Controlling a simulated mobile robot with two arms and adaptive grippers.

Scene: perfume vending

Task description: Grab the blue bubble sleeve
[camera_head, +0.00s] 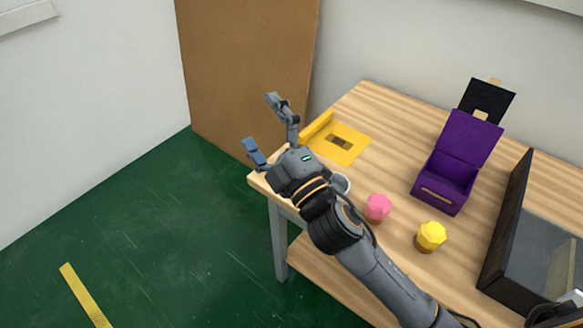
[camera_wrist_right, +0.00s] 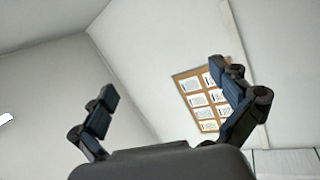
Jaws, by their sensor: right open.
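No blue bubble sleeve can be made out in either view. My right gripper (camera_head: 262,124) is open and empty, beyond the left end of the wooden table (camera_head: 392,115), its fingers pointing up and left. In the right wrist view its two fingers (camera_wrist_right: 163,82) are spread apart with nothing between them, facing the wall. My left gripper does not show.
On the table are a yellow holder (camera_head: 353,150), a pink faceted object (camera_head: 377,207), a yellow faceted one (camera_head: 432,235), an open purple box (camera_head: 445,172), a black panel (camera_head: 487,101) and a dark case (camera_head: 507,232). A brown board (camera_head: 245,70) leans behind.

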